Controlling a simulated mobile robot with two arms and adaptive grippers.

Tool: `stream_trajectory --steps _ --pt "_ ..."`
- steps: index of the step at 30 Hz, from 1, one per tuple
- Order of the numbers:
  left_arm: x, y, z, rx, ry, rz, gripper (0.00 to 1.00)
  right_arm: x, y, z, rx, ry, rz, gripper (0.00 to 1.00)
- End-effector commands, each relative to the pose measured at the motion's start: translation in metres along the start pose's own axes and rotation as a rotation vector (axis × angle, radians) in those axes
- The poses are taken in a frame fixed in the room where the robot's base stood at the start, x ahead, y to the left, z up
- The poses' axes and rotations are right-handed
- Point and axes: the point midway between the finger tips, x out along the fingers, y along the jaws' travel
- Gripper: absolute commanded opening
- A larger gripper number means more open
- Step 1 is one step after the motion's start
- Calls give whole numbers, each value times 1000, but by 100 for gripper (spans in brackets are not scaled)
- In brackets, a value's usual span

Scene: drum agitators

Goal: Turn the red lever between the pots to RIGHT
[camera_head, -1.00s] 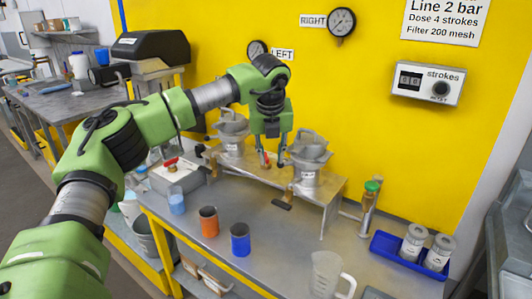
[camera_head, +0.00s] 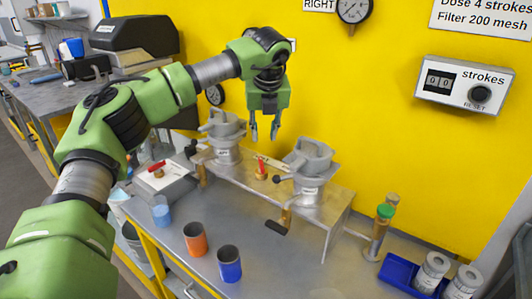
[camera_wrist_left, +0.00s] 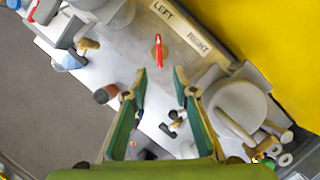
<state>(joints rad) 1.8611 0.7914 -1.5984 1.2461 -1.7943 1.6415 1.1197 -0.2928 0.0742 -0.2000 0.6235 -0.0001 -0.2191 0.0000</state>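The red lever (camera_head: 261,166) stands on a brass pivot on the metal bench between the two grey pots, the left pot (camera_head: 225,140) and the right pot (camera_head: 309,170). In the left wrist view the lever (camera_wrist_left: 159,50) lies beside a strip with the labels LEFT (camera_wrist_left: 162,10) and RIGHT (camera_wrist_left: 198,43); I cannot tell which label it is set to. My left gripper (camera_head: 264,136) hangs above the lever, fingers down, apart from it. In the left wrist view the gripper (camera_wrist_left: 152,85) is open with nothing between its fingers. My right gripper is not in view.
Orange (camera_head: 195,240), dark blue (camera_head: 229,265) and light blue (camera_head: 161,212) cups stand on the table in front. A blue tray (camera_head: 398,272) with white jars is at the right. A yellow wall (camera_head: 370,130) closes the back.

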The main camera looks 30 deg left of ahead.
Motion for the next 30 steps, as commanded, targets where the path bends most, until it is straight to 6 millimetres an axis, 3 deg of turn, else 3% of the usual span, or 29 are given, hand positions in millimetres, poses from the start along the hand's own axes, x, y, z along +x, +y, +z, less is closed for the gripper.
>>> stream_trajectory --steps 7,15,24,30 --pt "23 1 0 0 3 4 26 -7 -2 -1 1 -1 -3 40" --pt "80 1 0 -1 3 5 26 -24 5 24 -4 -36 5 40" --pt "128 1 0 0 2 2 26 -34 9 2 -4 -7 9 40" --pt "138 1 0 -1 0 1 26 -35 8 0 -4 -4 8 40"
